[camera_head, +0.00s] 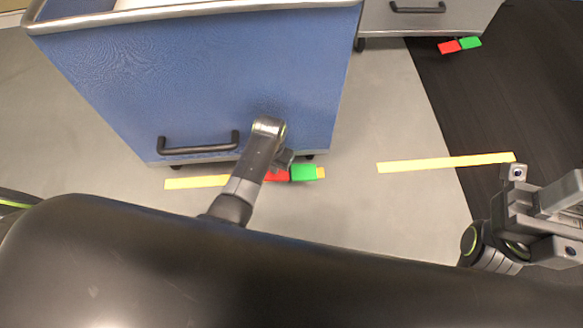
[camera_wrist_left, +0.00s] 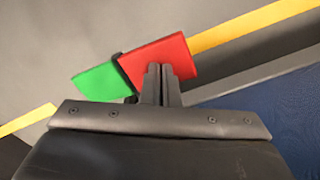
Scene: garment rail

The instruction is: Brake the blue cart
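The blue cart (camera_head: 200,85) stands at the upper left in the head view, with a black handle on its near side. Its pedal, with a red half (camera_head: 277,175) and a green half (camera_head: 303,173), sits low at the cart's near bottom edge. In the left wrist view the red half (camera_wrist_left: 172,58) and green half (camera_wrist_left: 98,82) show close up. My left gripper (camera_wrist_left: 161,68) is shut and empty, its fingertips over the red half; I cannot tell whether they touch it. My right gripper (camera_head: 540,205) is at the right, away from the cart; its finger opening is unclear.
A grey cart (camera_head: 425,20) stands at the top, with another red and green pedal (camera_head: 460,45) beside it. Yellow tape strips (camera_head: 445,163) mark the floor. The grey floor between the carts and the dark floor (camera_head: 510,90) at right are clear.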

